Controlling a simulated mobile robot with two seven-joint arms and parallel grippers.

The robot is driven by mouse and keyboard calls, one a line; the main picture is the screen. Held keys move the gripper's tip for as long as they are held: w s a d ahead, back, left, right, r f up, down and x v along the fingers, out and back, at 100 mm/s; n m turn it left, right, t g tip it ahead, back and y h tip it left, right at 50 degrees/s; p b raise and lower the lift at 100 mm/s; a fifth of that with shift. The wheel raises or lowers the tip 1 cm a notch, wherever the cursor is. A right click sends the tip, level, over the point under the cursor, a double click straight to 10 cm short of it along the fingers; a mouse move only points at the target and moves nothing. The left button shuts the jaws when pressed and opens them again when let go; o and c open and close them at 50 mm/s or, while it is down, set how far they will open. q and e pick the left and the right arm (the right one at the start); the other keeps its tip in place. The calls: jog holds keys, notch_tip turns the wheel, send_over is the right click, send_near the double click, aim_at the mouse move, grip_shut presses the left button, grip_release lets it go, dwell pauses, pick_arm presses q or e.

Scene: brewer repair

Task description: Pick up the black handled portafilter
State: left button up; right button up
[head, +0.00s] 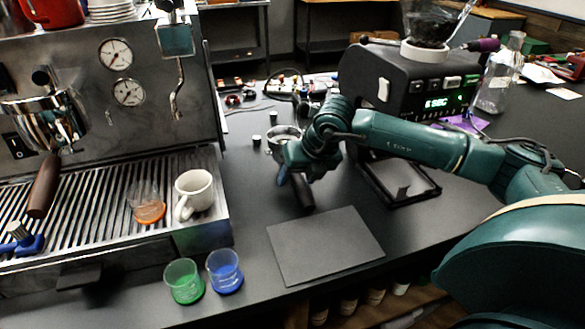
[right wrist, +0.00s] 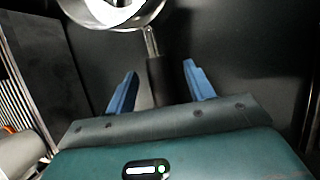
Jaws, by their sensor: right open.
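The black handled portafilter lies on the dark counter, its metal basket (head: 284,133) beyond my right gripper and its black handle (head: 303,191) toward the front. In the right wrist view the basket (right wrist: 112,10) is at the top and the handle (right wrist: 157,80) points down between my blue fingers. My right gripper (head: 294,176) is open, with one finger on each side of the handle and a visible gap to each; it also shows in the right wrist view (right wrist: 160,69). The wrist partly covers the portafilter in the head view. My left gripper is not in view.
An espresso machine (head: 150,50) stands left, with a brown-handled portafilter (head: 44,187) in it and a white cup (head: 194,191) on its tray. Green (head: 184,281) and blue (head: 225,271) cups and a dark mat (head: 325,245) lie in front. A grinder (head: 365,75) stands behind.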

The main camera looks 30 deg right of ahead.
jog(key=shift+c, duration=0.5)
grip_shut()
jog(key=shift+r, duration=0.1)
